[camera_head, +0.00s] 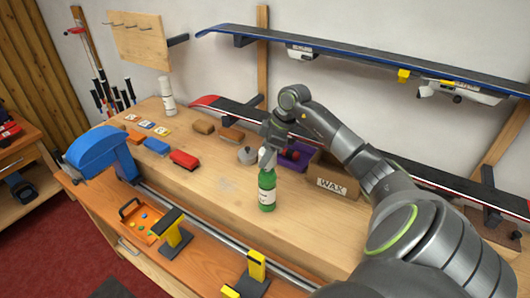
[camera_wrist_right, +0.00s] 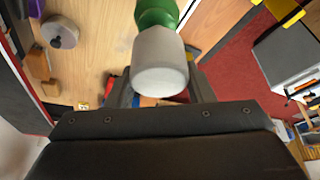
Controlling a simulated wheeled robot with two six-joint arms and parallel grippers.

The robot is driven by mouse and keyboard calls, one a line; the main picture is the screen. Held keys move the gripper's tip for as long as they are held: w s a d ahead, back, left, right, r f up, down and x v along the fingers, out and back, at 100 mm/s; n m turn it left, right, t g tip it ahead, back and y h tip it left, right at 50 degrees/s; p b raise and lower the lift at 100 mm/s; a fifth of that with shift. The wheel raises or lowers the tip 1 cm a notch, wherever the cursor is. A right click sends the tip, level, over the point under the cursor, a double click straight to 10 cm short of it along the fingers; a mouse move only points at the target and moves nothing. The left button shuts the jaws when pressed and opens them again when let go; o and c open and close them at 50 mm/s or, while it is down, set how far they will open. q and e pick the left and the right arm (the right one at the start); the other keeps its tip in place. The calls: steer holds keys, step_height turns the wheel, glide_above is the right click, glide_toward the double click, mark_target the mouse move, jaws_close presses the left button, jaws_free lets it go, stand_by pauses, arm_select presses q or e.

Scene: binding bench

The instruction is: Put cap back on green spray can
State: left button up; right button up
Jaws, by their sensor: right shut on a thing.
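The green spray can (camera_head: 267,190) stands upright on the wooden bench top, with a pale label on its front. The white cap (camera_wrist_right: 160,62) is at the can's top, in line with it. My right gripper (camera_head: 268,150) is shut on the cap from behind and above. In the right wrist view the cap sits between the two fingers, and the can's green shoulder (camera_wrist_right: 157,14) shows right beyond it. The cap and can look to be touching, but I cannot tell whether the cap is fully seated. My left gripper is not in view.
A cardboard WAX box (camera_head: 333,185) and a purple bin (camera_head: 296,156) stand right of the can. A grey round object (camera_head: 247,155) is behind it. A white bottle (camera_head: 167,97) stands at the back left. A ski (camera_head: 350,55) hangs above.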

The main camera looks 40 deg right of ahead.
steer(key=shift+f+b, duration=0.8)
steer(key=shift+f, duration=0.65)
stand_by(1.0)
steer(key=shift+p, duration=0.3)
stand_by(1.1)
steer(key=shift+f, duration=0.6)
stand_by(1.0)
steer(key=o, duration=1.2)
steer(key=shift+r, duration=0.15)
steer(key=shift+r+p, duration=1.5)
steer(key=shift+r, duration=1.4)
